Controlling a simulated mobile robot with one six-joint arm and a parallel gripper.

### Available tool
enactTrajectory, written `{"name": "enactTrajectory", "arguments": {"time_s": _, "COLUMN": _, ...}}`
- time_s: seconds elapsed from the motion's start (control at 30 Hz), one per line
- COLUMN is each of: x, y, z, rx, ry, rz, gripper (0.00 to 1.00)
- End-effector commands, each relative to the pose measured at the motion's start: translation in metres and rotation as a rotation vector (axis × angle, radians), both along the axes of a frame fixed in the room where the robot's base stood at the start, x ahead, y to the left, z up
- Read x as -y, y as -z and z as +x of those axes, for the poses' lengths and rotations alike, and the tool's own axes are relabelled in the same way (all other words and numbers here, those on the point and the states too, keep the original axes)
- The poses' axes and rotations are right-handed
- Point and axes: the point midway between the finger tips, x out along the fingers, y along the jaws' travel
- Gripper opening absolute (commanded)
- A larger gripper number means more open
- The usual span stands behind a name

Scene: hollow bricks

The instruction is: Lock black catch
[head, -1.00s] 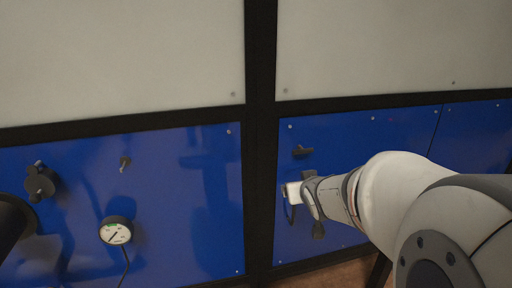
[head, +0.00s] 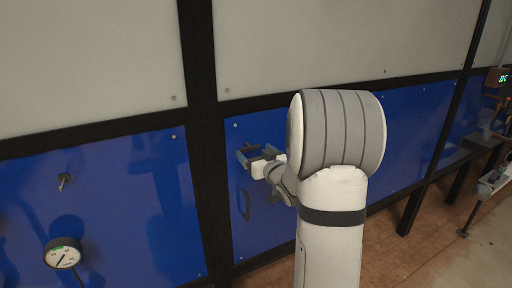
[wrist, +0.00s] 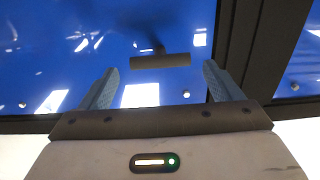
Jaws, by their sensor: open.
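The black catch (wrist: 160,61) shows in the wrist view as a dark bar on a short stem against the blue panel (wrist: 60,45). Its long side runs across the gap between my fingers, with space at both ends. My gripper (wrist: 161,70) is open, with one finger on each side of the bar and nothing held. In the head view my gripper (head: 258,158) is at the upper left of the right blue panel (head: 272,225). There the catch is hard to tell apart from the dark fingers.
A black handle (head: 245,204) stands on the panel below my gripper. A black frame post (head: 205,150) is just left of it. A gauge (head: 63,254) and a small knob (head: 65,181) sit on the left panel.

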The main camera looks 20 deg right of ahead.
Motion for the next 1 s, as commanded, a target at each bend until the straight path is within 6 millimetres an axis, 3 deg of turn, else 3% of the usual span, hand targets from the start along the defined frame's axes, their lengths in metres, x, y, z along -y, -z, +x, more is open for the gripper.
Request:
{"name": "enactTrajectory", "arguments": {"time_s": 0.2, "x": -0.001, "y": 0.000, "z": 0.018, "rx": -0.001, "ry": -0.001, "rz": -0.001, "gripper": 0.85}}
{"name": "enactTrajectory", "arguments": {"time_s": 0.47, "x": -0.001, "y": 0.000, "z": 0.019, "rx": -0.001, "ry": 0.000, "rz": -0.001, "gripper": 0.85}}
{"name": "enactTrajectory", "arguments": {"time_s": 1.0, "x": -0.002, "y": 0.000, "z": 0.019, "rx": -0.001, "ry": -0.001, "rz": -0.001, "gripper": 0.42}}
